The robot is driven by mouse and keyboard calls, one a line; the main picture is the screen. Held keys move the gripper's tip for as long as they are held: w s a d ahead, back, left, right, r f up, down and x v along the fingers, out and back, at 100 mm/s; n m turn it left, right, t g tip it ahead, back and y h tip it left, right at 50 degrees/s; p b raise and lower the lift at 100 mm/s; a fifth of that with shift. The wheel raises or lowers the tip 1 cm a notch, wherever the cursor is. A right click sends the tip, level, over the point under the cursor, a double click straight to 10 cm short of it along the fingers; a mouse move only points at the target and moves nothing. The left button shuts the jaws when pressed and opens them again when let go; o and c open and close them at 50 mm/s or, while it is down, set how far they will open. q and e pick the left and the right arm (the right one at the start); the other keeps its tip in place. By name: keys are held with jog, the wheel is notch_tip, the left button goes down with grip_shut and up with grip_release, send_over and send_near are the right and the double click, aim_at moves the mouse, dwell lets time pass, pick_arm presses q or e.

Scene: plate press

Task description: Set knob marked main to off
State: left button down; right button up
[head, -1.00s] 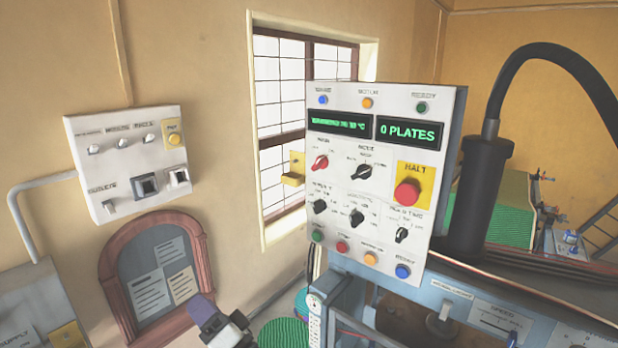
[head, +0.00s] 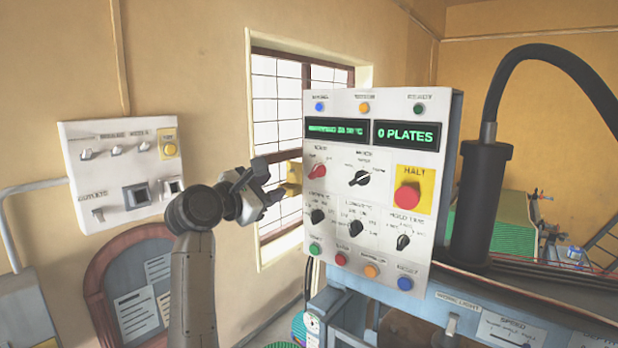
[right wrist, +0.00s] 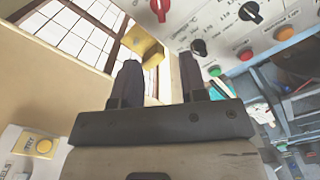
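The control panel (head: 342,205) stands upright right of the window. Its red knob (head: 318,171) at the upper left of the knob rows sits under a small blurred label that appears to read main. Its exact setting is too small to tell. The red knob also shows at the top of the right wrist view (right wrist: 161,8). My right gripper (head: 270,185) is just left of the panel, apart from the red knob. In the right wrist view its two fingers (right wrist: 159,82) are spread with nothing between them. My left gripper is not in view.
A yellow box (head: 292,178) sticks out behind the panel's left edge, close to my right gripper. Black knobs (head: 360,178), coloured buttons and a red halt button (head: 407,197) share the panel. A second switch panel (head: 110,190) hangs on the left wall.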

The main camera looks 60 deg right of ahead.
aim_at(312, 173)
jog(key=d+p, duration=0.1)
jog(key=d, duration=0.3)
jog(key=s+d+p, duration=0.1)
jog(key=d, duration=0.3)
jog(key=d+p, duration=0.2)
jog(key=d, duration=0.3)
jog(key=shift+s+d, duration=0.1)
jog(key=shift+s, duration=0.05)
jog(key=shift+c, duration=0.3)
grip_shut()
